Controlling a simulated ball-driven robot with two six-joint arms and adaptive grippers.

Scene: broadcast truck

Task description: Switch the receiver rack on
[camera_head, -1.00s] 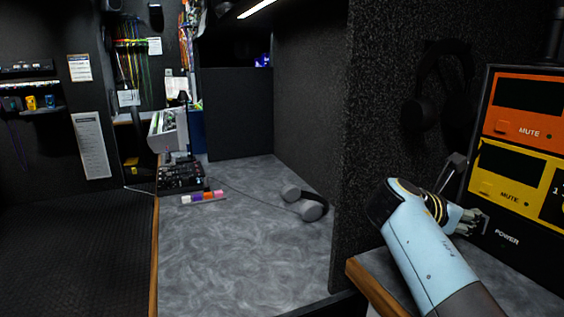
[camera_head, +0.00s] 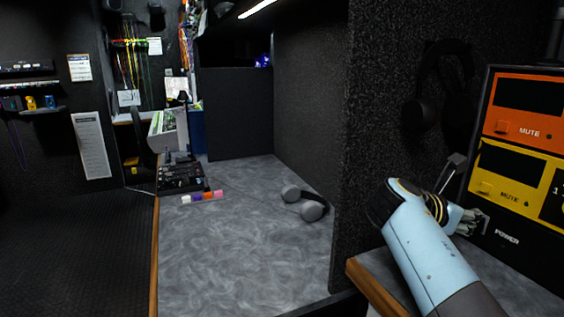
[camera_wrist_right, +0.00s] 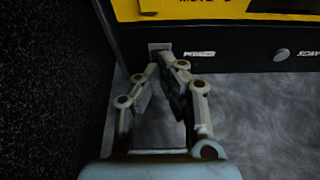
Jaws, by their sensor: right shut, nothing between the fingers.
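The receiver rack (camera_head: 546,238) stands at the right, with an orange unit above a yellow unit and a black panel marked POWER at the bottom. In the right wrist view, the rack's black panel (camera_wrist_right: 235,57) lies ahead, with a grey square switch (camera_wrist_right: 158,47) left of the word POWER. My right gripper (camera_head: 479,222) is shut and empty at the panel's left end. In the wrist view, its fingertips (camera_wrist_right: 166,63) are just below the switch; I cannot tell whether they touch it. The gripper hides the switch in the head view. My left gripper is not in view.
A black foam-covered wall (camera_head: 385,90) with a hanging headset (camera_head: 425,110) stands left of the rack. Grey headphones (camera_head: 306,202) lie on the grey counter (camera_head: 240,260). A round knob (camera_wrist_right: 282,55) sits right of POWER on the panel.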

